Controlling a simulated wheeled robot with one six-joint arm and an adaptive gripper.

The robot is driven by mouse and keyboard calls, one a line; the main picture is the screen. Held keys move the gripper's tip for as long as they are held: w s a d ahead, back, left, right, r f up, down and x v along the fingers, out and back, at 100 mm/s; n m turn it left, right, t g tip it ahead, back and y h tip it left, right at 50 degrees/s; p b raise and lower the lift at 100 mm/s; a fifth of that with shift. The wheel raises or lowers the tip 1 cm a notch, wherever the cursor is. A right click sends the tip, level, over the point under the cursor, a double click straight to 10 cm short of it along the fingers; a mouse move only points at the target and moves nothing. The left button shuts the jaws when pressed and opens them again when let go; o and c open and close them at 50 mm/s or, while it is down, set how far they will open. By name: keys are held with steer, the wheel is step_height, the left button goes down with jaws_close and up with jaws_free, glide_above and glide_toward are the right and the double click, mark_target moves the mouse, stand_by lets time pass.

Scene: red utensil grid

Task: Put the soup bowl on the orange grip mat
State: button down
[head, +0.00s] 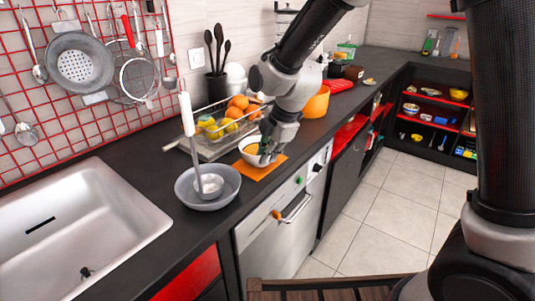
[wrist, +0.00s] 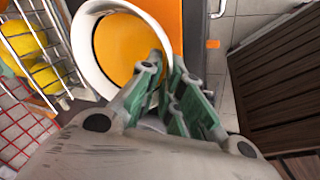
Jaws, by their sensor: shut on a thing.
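The soup bowl (head: 243,146) is white with an orange-yellow inside, and it also shows in the wrist view (wrist: 88,48). The orange grip mat (head: 261,173) lies flat on the dark counter by its front edge; part of it shows beyond the bowl in the wrist view (wrist: 167,12). My gripper (head: 267,156) points down and is shut on the near rim of the bowl, one finger on each side of the wall in the wrist view (wrist: 165,82). The bowl is over the mat's back part and hides some of it. I cannot tell whether its base touches the mat.
A wire rack (head: 213,140) with fruit stands close behind the bowl. A grey bowl with a white-handled ladle (head: 209,184) is to the left, beside the sink (head: 75,225). An orange pot (head: 316,103) stands to the right. The dishwasher (head: 285,225) is below the counter edge.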

steer(key=c, duration=1.6)
jaws_free()
steer(key=shift+f, duration=0.1)
steer(key=v, duration=1.2)
steer(key=s+d+r+m, duration=0.1)
steer(key=d+r+m, duration=0.25)
steer(key=d, duration=0.45)
steer(key=s+d+m+t+h, duration=0.1)
steer(key=s+d+m, duration=0.8)
steer(key=d, duration=0.3)
steer(key=s+d+r+m+h, duration=0.1)
steer(key=s+d+m+h, duration=0.1)
steer(key=s+d+m, duration=0.7)
steer(key=d+m, duration=0.2)
steer(key=shift+s+d+t, duration=0.4)
